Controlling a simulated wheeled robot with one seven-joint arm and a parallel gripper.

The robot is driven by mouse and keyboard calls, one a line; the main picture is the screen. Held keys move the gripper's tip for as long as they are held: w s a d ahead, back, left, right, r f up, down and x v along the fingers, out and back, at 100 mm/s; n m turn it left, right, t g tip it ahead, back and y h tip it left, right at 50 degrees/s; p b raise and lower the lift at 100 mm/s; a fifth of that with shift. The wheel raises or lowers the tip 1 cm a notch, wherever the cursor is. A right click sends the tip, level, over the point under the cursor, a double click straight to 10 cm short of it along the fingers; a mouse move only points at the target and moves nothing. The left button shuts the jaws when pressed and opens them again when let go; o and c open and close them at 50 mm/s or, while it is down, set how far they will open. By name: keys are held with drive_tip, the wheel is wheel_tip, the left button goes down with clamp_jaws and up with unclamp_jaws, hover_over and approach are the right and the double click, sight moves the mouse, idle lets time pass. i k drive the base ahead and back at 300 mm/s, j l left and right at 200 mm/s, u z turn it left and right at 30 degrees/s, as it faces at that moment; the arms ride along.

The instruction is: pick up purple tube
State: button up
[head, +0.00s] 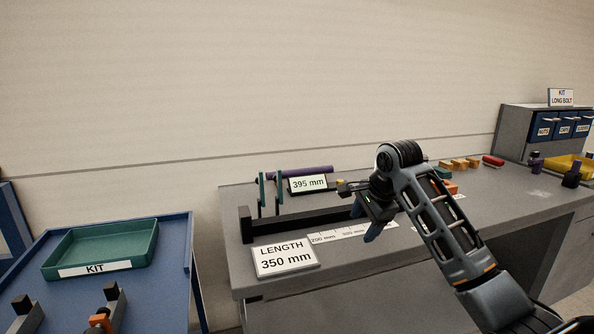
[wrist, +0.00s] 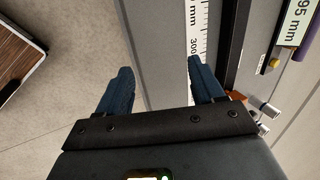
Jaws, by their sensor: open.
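The purple tube (head: 316,170) lies level at the back of the grey bench, behind a "395 mm" display (head: 308,184) and by two teal uprights (head: 262,195). Its left end is near the uprights, and the display hides part of it. In the wrist view a purple strip, seemingly the tube (wrist: 306,47), shows at the right edge beside the display. My gripper (head: 373,232) is over the bench's front part, in front and to the right of the tube, apart from it. In the wrist view its blue fingers (wrist: 160,68) are spread with nothing between them.
A dark rail (head: 300,222) and a ruler strip (head: 340,235) lie along the bench, with a "LENGTH 350 mm" sign (head: 285,257) in front. A teal KIT tray (head: 105,248) sits on a blue table at left. Orange blocks (head: 460,164) and a drawer cabinet (head: 545,130) stand right.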

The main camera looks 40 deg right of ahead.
sight(285, 173)
drive_tip(key=i+l, duration=0.75)
drive_tip(key=i, duration=0.3)
drive_tip(key=i+l, duration=0.4)
drive_tip(key=i, duration=0.1)
